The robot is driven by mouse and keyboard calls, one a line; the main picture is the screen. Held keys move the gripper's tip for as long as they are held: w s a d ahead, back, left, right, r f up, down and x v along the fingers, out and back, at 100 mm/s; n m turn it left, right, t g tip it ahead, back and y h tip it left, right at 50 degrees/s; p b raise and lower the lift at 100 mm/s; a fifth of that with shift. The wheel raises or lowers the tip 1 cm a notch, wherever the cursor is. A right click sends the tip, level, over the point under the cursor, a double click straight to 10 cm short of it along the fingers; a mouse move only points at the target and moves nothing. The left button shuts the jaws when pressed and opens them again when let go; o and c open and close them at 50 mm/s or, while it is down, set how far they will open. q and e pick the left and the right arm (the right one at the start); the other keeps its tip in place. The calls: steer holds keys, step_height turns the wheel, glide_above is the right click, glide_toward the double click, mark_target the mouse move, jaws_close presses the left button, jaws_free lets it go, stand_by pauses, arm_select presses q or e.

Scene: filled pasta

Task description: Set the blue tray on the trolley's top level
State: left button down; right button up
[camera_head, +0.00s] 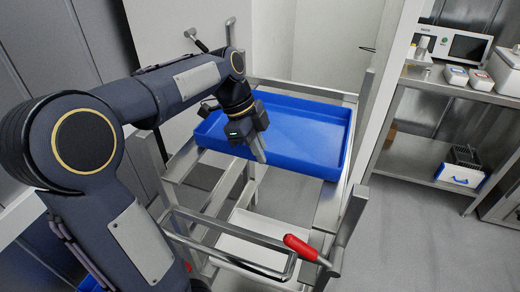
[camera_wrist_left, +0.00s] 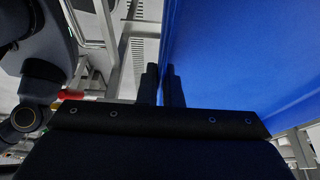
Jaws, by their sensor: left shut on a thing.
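The blue tray (camera_head: 305,128) is upright and roughly level over the far part of the metal trolley's (camera_head: 190,160) top frame. I cannot tell whether it rests fully on the rails. My left gripper (camera_head: 258,152) is at the tray's near left wall, shut on it. In the left wrist view the tray (camera_wrist_left: 235,60) fills the right side as a blue surface, and the fingers of my left gripper (camera_wrist_left: 165,85) close at its edge. The gripper hides part of the near wall. My right gripper is not in view.
A red handle (camera_head: 300,247) is on the trolley's near right side. A white lower level (camera_head: 255,225) shows below. A pale wall panel edge (camera_head: 385,90) stands close to the tray's right. Steel shelves (camera_head: 455,90) with a microwave-like device (camera_head: 467,47) are further right.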

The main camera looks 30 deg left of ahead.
arm_select(q)
steer(key=shift+f, duration=0.25)
steer(key=c, duration=1.5)
jaws_free()
step_height(320, 180, up, 16)
steer(key=p, duration=1.2)
steer(key=s+d+f+n+t, duration=0.1)
steer(key=s+d+f+n, duration=0.2)
steer(key=s+n, duration=0.2)
steer(key=s+d+f+n+t, duration=0.2)
steer(key=s+f+n, duration=0.1)
steer(key=s+n, duration=0.3)
steer(key=s+d+f+n+t, duration=0.1)
steer(key=s+d+f+n, duration=0.2)
steer(key=s+f+n, duration=0.1)
steer(key=shift+s+d+n+t, duration=0.15)
steer(key=shift+s+n, duration=0.3)
steer(key=shift+n, duration=0.1)
steer(key=shift+s+d+n+t, duration=0.15)
steer(key=shift+s+n, duration=0.3)
steer(key=shift+n, duration=0.1)
